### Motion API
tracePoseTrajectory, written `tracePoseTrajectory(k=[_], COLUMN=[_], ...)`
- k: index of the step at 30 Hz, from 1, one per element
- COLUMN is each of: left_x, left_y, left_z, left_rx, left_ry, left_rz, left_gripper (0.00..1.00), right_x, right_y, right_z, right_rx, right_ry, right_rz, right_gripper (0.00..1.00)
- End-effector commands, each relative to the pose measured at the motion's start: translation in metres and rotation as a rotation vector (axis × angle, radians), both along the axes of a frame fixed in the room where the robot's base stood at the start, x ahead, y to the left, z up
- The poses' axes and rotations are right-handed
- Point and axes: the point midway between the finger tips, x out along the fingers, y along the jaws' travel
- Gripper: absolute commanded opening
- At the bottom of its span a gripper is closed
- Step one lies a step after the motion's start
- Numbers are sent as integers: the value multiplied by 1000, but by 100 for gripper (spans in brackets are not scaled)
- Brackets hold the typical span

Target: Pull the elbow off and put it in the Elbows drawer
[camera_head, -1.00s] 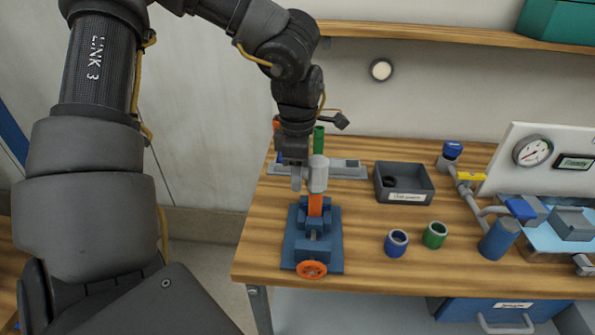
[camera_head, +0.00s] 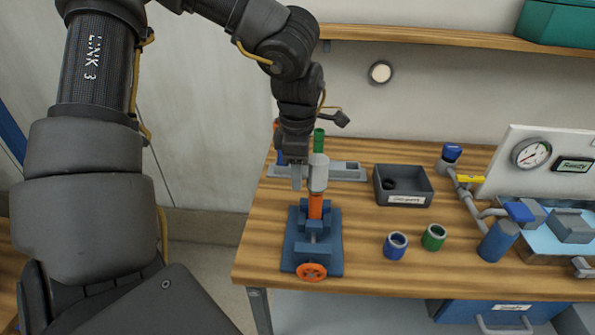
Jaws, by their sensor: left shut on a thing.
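The grey elbow (camera_head: 318,173) sits at the top of an upright orange pipe (camera_head: 315,206). The pipe stands in a blue vise (camera_head: 313,240) with an orange handwheel on the bench. My left gripper (camera_head: 297,175) comes down from above and is shut on the elbow; its fingers partly hide the elbow's left side. I cannot tell whether the elbow still touches the pipe's top. A blue drawer (camera_head: 505,312) with a pale label and a handle is under the bench at the right; its label is too blurred to read. My right gripper is not in view.
A grey rack (camera_head: 345,171) with upright coloured pieces is at the back.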

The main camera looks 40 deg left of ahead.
Motion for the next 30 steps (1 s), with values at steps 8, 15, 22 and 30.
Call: tracePoseTrajectory(k=[8, 15, 22, 30], left_x=[0, 0, 0, 0], left_y=[0, 0, 0, 0], left_z=[17, 30, 42, 50], left_rx=[0, 1, 1, 0], left_ry=[-2, -1, -2, 0], left_rz=[0, 0, 0, 0], left_gripper=[1, 1, 1, 1], right_x=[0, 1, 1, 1], right_y=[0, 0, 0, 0], right_z=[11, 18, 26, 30], right_rx=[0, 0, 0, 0], right_ry=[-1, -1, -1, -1], right_rz=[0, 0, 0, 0], right_gripper=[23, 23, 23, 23])
